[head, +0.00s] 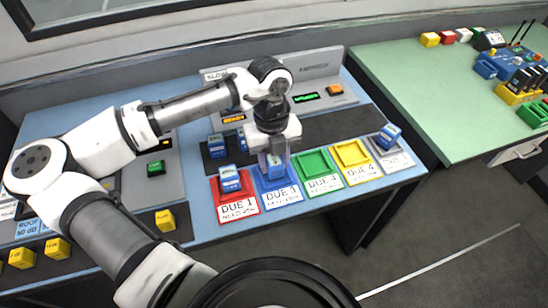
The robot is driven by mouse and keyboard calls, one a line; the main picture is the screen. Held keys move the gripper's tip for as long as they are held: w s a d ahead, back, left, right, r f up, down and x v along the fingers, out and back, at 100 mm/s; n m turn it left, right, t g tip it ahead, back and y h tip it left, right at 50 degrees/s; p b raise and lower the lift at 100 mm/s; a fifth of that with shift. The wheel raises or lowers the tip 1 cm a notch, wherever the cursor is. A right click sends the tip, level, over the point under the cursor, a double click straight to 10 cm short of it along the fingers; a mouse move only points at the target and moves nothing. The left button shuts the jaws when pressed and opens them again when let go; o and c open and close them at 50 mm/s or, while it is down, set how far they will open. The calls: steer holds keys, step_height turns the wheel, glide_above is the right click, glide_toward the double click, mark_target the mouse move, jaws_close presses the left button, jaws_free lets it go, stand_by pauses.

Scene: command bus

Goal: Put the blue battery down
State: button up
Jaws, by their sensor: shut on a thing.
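My gripper (273,157) points down over the blue tray (285,184), labelled DUE 3. It is shut on a blue battery (275,166), which is at or just above that tray; I cannot tell whether it touches. The fingers hide part of it. Another blue battery (230,178) stands in the red tray (246,200), labelled DUE 1. More blue batteries stand on the dark strip behind (216,146) and on the grey tray at the right (389,136).
The green tray (314,163) and yellow tray (351,154) to the right are empty. Yellow blocks (165,220) line the desk's left front. A green desk (420,90) with radios and coloured blocks stands at the right. The dark floor is open at lower right.

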steer(key=shift+f, duration=0.1)
steer(key=o, duration=1.1)
steer(key=r, duration=0.4)
steer(key=w+r, duration=0.1)
steer(key=r, duration=0.3)
steer(key=r+b, duration=0.1)
steer(key=r, duration=0.3)
steer(key=shift+w+a+r, duration=0.1)
steer(key=shift+w+a, duration=0.1)
steer(key=shift+a, duration=0.05)
